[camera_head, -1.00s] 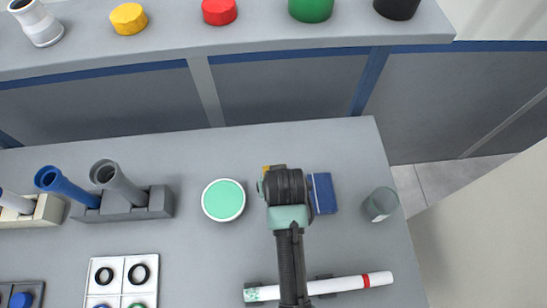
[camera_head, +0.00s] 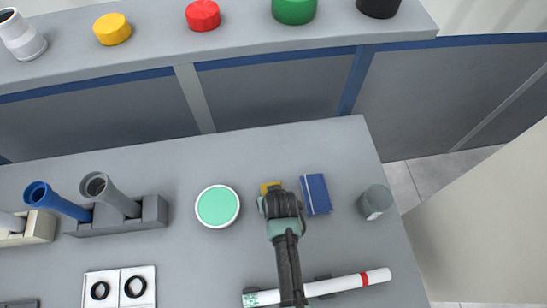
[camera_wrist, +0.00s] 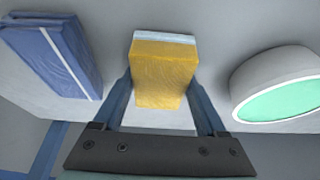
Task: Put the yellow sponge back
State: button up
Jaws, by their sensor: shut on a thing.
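The yellow sponge (camera_wrist: 163,75) has a pale layer at its far end in the wrist view. In the head view only a small yellow part of the sponge (camera_head: 268,187) shows beyond my gripper, with the rest hidden by it. My gripper (camera_wrist: 162,95) is shut on the sponge, with one finger on each side of it. In the head view my gripper (camera_head: 279,203) is over the grey table, between the round green-topped dish and the blue folded cloth. I cannot tell whether the sponge touches the table.
The blue cloth (camera_head: 316,194) lies just right of my gripper, and the green-topped dish (camera_head: 217,206) stands to its left. A grey-green cup (camera_head: 375,202) stands near the right table edge. A white tube (camera_head: 340,286) lies in front. Grey holders (camera_head: 154,212) with pipes stand left.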

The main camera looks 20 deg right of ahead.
jog(key=shift+f, duration=0.2)
jog(key=o, duration=1.1)
jog(key=shift+r, duration=0.1)
jog(key=shift+r, duration=0.2)
jog(key=v, duration=1.2)
jog(key=shift+f+p, duration=0.1)
jog(key=shift+p, duration=0.3)
